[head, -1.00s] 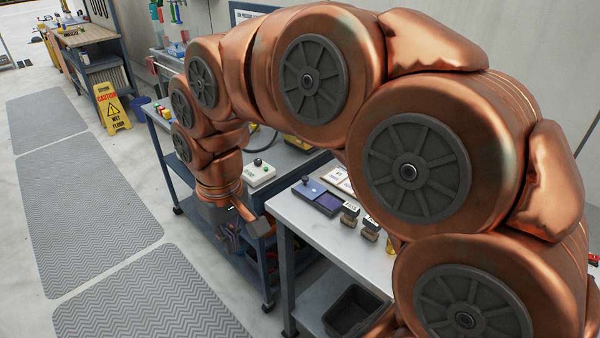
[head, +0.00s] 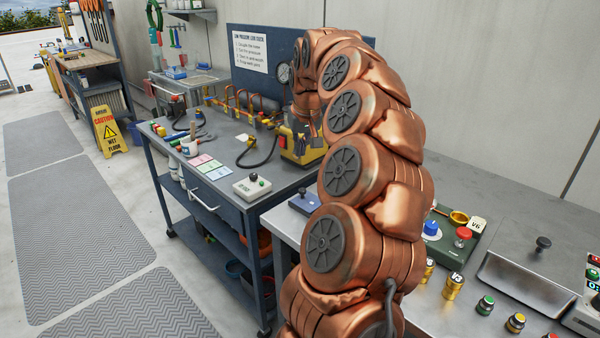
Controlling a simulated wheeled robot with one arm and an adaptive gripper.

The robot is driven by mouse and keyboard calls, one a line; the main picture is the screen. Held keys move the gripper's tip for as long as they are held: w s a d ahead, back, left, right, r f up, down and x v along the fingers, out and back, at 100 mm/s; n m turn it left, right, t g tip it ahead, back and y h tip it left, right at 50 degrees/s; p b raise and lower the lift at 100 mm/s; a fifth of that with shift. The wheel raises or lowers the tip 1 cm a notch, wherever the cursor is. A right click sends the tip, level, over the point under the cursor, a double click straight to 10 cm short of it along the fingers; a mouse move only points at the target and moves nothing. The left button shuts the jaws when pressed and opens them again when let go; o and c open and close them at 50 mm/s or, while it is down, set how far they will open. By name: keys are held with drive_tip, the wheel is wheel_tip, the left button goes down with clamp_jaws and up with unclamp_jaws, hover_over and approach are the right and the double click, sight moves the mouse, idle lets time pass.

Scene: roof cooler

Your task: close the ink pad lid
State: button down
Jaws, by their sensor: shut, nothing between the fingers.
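The ink pad's blue-grey lid (head: 304,203) with a dark knob shows near the left end of the grey bench, just left of my arm. The pad itself is hidden behind my arm, so I cannot tell here whether the lid is open or shut. My gripper (head: 306,137) is small and far off at the end of the raised arm, pointing down. It appears in front of or over the yellow box on the blue workbench. It is shut and empty, well apart from the lid in the picture.
On the grey bench right of my arm stand a green panel (head: 452,246), a metal housing (head: 524,284) and several knobs. Mats cover the floor at left.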

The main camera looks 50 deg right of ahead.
sight(308, 197)
drive_tip(key=x, duration=0.3)
drive_tip(key=p+x, duration=0.1)
drive_tip(key=x, duration=0.2)
drive_tip(key=s+a+x, duration=0.1)
drive_tip(key=x, duration=0.2)
drive_tip(key=shift+d+f, duration=0.1)
drive_tip(key=shift+f, duration=0.25)
drive_tip(key=shift+s+a+f, duration=0.15)
drive_tip(key=shift+s+a, duration=0.15)
drive_tip(key=shift+s, duration=0.25)
drive_tip(key=shift+s+a+f, duration=0.15)
drive_tip(key=shift+s+a, duration=0.15)
drive_tip(key=shift+s, duration=0.2)
